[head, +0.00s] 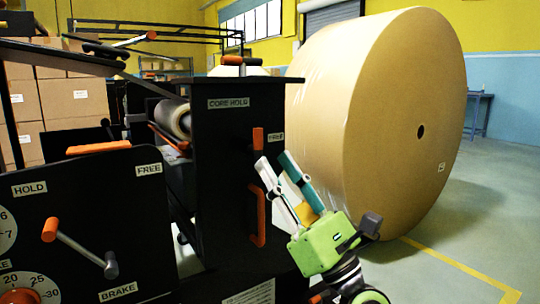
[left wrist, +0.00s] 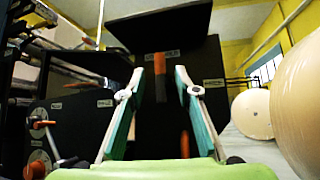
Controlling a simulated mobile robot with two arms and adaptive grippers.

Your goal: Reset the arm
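My left gripper (head: 274,163) is raised in front of the black machine cabinet (head: 225,160), its green body low and its two fingers pointing up and left. In the left wrist view the fingers (left wrist: 160,75) stand apart with nothing held between them. A short orange lever (head: 258,138) on the cabinet face, beside a FREE label, is just above the fingertips in the head view. It also shows between the fingers in the left wrist view (left wrist: 159,64). I cannot tell whether they touch. My right gripper is not in view.
A large kraft roll (head: 375,120) stands to the right, close behind my arm. An orange handle (head: 258,217) is lower on the cabinet. A control panel with a crank (head: 80,248) is at left. Open floor (head: 470,220) lies at right.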

